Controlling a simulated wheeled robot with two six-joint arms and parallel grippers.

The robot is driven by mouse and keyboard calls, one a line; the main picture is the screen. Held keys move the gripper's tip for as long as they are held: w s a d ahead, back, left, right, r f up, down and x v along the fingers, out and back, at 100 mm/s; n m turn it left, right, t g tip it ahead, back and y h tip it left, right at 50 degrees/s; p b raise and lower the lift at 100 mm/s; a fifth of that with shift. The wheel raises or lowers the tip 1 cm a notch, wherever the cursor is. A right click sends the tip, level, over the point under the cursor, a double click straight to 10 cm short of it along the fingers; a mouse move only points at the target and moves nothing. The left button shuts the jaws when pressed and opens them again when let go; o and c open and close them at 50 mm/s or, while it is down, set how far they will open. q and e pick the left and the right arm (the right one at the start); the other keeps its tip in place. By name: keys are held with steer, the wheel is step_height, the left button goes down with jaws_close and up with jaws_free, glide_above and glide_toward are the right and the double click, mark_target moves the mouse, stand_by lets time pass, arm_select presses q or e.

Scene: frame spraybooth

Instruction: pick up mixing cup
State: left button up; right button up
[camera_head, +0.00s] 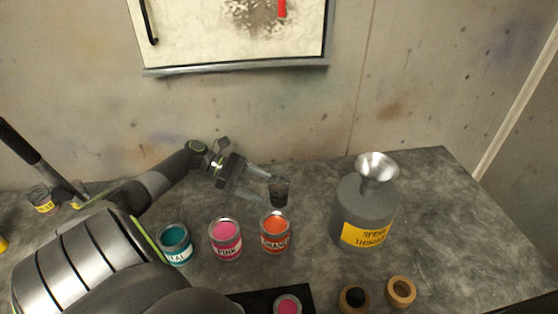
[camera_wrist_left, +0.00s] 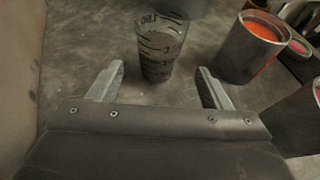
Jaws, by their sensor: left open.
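The mixing cup (camera_head: 279,191) is a small, clear, dark-looking cup with black markings. It stands upright on the grey table behind the orange paint can. It also shows in the left wrist view (camera_wrist_left: 160,50), ahead of the fingertips and roughly between their lines. My left gripper (camera_head: 257,184) reaches in from the left, low over the table, just left of the cup. Its two fingers are apart in the left wrist view (camera_wrist_left: 160,80), with nothing held between them. My right gripper is in neither view.
Open cans of teal (camera_head: 174,244), pink (camera_head: 226,239) and orange paint (camera_head: 275,232) stand in front of my left gripper. A grey thinner jug (camera_head: 347,208) with a metal funnel (camera_head: 377,168) stands right of the cup. Wooden rings (camera_head: 401,291) lie near the front. The right table end is clear.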

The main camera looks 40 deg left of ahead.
mark_target(274, 191)
arm_select(q)
steer(key=b+x, duration=0.2)
steer(key=x, duration=0.3)
steer(key=shift+w+b, duration=0.1)
steer(key=shift+b, duration=0.3)
steer(key=shift+w+d, duration=0.15)
steer(key=shift+r, duration=0.1)
steer(key=shift+c, duration=0.2)
steer(key=c, duration=1.1)
steer(key=shift+o, duration=0.2)
